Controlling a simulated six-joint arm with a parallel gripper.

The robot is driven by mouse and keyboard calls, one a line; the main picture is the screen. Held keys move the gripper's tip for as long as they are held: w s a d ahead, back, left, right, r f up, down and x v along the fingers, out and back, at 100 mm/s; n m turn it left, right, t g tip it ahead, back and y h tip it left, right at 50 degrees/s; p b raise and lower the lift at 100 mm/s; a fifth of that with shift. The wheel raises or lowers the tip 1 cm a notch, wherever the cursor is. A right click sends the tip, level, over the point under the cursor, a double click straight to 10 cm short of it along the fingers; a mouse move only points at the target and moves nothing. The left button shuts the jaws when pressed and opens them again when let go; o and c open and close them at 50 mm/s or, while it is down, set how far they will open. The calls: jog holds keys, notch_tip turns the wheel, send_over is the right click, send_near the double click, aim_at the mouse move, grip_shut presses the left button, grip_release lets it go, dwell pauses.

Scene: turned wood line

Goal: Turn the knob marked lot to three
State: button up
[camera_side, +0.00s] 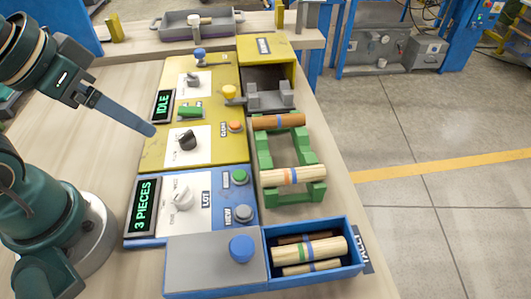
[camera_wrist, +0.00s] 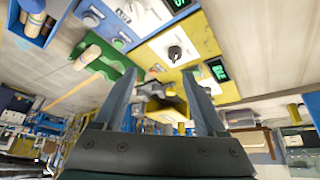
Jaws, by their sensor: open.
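The lot knob (camera_side: 182,198) is a pale knob on a white dial plate in the blue panel, beside the LOT label (camera_side: 206,198). Its dial marks are too small to read. The display (camera_side: 143,207) left of it reads "3 PIECES". My gripper (camera_side: 154,131) is above the left edge of the yellow panel, apart from the lot knob. In the wrist view my gripper (camera_wrist: 160,73) is open, with nothing between its fingers.
A black knob (camera_side: 186,141) and a display reading "IDLE" (camera_side: 163,105) are on the yellow panel. Green (camera_side: 239,177) and grey (camera_side: 244,213) buttons sit right of the lot dial. A green rack (camera_side: 262,150) holds turned pieces; a blue tray (camera_side: 355,262) holds several. Bare wood lies left.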

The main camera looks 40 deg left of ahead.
jog(key=n, duration=0.1)
jog(key=n+g, duration=0.5)
jog(key=n, duration=0.4)
send_over(180, 191)
jog(key=f, duration=0.8)
jog(key=shift+w+f, duration=0.2)
jog(key=shift+f, duration=0.1)
jog(key=shift+s+f+g, duration=0.2)
jog(key=shift+f+g, duration=0.1)
jog(key=shift+f, duration=2.45)
grip_shut()
